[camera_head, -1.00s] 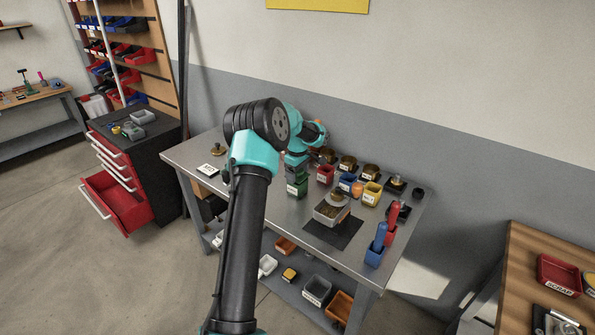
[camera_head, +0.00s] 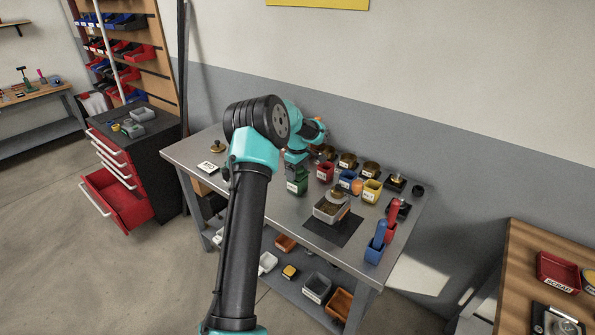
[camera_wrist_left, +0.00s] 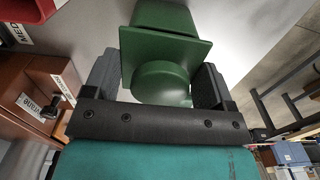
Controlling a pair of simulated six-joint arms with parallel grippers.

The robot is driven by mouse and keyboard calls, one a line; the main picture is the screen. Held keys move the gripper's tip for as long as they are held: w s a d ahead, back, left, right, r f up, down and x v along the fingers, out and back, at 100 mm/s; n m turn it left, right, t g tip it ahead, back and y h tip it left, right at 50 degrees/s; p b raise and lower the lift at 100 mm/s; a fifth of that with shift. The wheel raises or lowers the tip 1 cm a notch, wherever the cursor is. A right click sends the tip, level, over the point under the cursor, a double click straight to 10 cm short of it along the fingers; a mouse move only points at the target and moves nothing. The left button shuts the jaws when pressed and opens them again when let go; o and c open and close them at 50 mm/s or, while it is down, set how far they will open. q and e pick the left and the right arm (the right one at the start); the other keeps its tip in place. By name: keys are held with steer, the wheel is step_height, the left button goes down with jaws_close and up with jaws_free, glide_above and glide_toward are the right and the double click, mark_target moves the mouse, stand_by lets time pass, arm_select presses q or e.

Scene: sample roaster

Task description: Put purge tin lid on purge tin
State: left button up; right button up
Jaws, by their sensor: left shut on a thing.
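The purge tin looks to be the green tin (camera_head: 297,187) on the steel bench in the head view, directly below my left gripper (camera_head: 296,163). In the left wrist view the tin's body (camera_wrist_left: 165,18) shows beyond a green square lid (camera_wrist_left: 165,51) with a round knob (camera_wrist_left: 160,84). My left gripper is shut on the lid's knob, with one finger on each side. The lid lies over the tin's mouth; whether it rests on the rim or hangs just above it cannot be told. My right gripper is out of view.
A red bin (camera_head: 325,173) stands close to the right of the green tin, with a blue bin (camera_head: 347,184) and a yellow bin (camera_head: 372,191) further right. A grey tray (camera_head: 331,211) sits on a dark mat (camera_head: 336,232). The bench is mostly bare in front of the tin.

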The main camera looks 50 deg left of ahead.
arm_select(q)
steer(key=shift+f, duration=0.45)
stand_by(1.2)
steer(key=o, duration=0.8)
steer(key=shift+o, duration=0.2)
step_height(320, 180, up, 17)
steer(key=shift+r, duration=0.2)
stand_by(0.6)
